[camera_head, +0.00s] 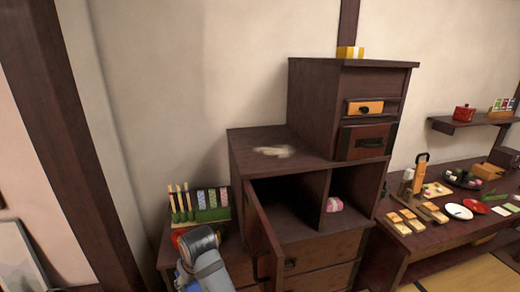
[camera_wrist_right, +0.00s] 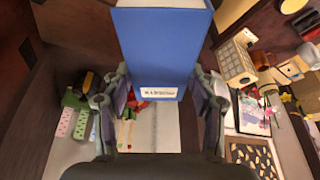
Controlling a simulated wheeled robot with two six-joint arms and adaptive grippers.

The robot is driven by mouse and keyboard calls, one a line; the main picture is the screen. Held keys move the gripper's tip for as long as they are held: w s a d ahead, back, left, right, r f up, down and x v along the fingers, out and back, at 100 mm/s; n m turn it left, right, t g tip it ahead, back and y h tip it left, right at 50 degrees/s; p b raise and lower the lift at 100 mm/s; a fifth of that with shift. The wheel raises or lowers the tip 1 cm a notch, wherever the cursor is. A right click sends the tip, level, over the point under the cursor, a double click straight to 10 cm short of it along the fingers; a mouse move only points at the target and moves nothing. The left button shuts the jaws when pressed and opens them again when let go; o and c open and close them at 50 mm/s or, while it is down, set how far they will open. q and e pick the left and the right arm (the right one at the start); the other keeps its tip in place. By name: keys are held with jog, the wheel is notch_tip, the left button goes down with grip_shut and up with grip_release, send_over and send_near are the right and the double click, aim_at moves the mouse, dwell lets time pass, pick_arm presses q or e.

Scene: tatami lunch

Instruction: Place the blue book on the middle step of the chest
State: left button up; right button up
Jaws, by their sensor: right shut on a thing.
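The blue book (camera_wrist_right: 165,50) is in my right gripper (camera_wrist_right: 160,88), upright between the two fingers in the right wrist view. A white label shows low on its blue face. The gripper is shut on it. In the head view my grey right arm rises at the bottom edge, in front of the lowest step; I cannot make out the book there. The dark wooden stepped chest (camera_head: 268,171) fills the middle of the head view. Its middle step (camera_head: 310,158) is bare except for a pale patch. My left gripper is not in view.
A yellow box (camera_head: 350,52) sits on the top step. The chest's lower door (camera_head: 262,235) stands open near my right arm. Colourful sticks and blocks (camera_head: 205,204) line the low left step. A table (camera_head: 425,236) with dishes and wooden pieces stands at right.

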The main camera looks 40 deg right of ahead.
notch_tip(320, 180, up, 19)
jog(key=p, duration=1.6)
jog(key=d+r+b, duration=0.1)
jog(key=d+r, duration=0.9)
jog(key=d, duration=0.1)
jog(key=s+r+m, duration=0.1)
jog(key=s+r, duration=0.6)
jog(key=s, duration=0.4)
jog(key=shift+d+r+h, duration=0.2)
jog(key=shift+r+h, duration=0.1)
jog(key=shift+r, duration=0.1)
jog(key=shift+s+r, duration=0.1)
jog(key=shift+s, duration=0.25)
